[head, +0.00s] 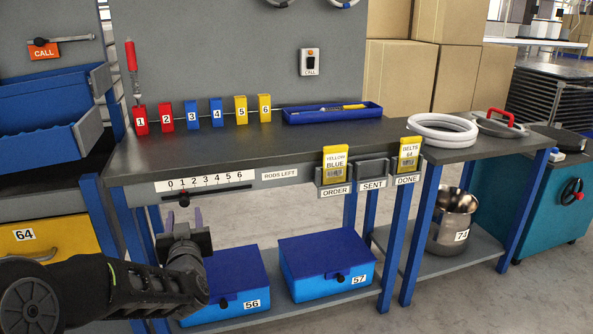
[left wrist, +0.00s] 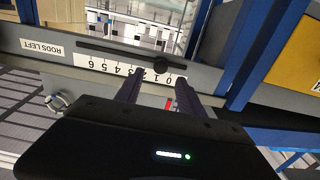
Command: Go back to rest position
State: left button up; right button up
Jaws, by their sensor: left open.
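My left gripper (head: 184,218) is open and empty in front of the workbench, just below the "RODS LEFT" slider scale (head: 205,182). The scale's dark knob (head: 184,200) sits in its slot near the 1 mark, just above the fingertips. In the left wrist view the two open fingers (left wrist: 160,92) point at the scale, with the knob (left wrist: 160,65) beyond them. The fingers look apart from the knob, but the exact gap is hard to judge. My right gripper is not in view.
The workbench (head: 230,152) carries numbered blocks and a blue tray (head: 332,114). Blue boxes 56 (head: 228,277) and 57 (head: 325,262) stand on the lower shelf, close to my left gripper. A yellow drawer (head: 55,238) and a blue bench leg (head: 127,225) are on the left.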

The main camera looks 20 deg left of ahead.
pick_arm(q)
jog(key=s+d+f+m+g+h, duration=0.1)
jog(key=d+f+g+h, duration=0.3)
jog(key=d+f, duration=0.95)
jog(key=s+d+f+m+g+h, duration=0.15)
jog(key=d+f+h, duration=0.45)
jog(key=d+f, duration=0.7)
jog(key=s+d+f+m+g+h, duration=0.15)
jog(key=s+d+f+g, duration=0.25)
jog(key=s+d+f, duration=0.5)
jog(key=s+d+f+m+g+h, duration=0.1)
jog(key=s+d+f+g+h, duration=0.3)
jog(key=s+f, duration=0.85)
jog(key=s+d+r+p, duration=0.1)
jog(key=r+p, duration=1.4)
jog(key=r, duration=0.1)
jog(key=s+d+r+p, duration=0.1)
jog(key=s+r+p, duration=0.1)
jog(key=r+p, duration=1.4)
jog(key=shift+s+d+r+m, duration=0.15)
jog(key=shift+d+r+m, duration=0.2)
jog(key=shift+r, duration=0.4)
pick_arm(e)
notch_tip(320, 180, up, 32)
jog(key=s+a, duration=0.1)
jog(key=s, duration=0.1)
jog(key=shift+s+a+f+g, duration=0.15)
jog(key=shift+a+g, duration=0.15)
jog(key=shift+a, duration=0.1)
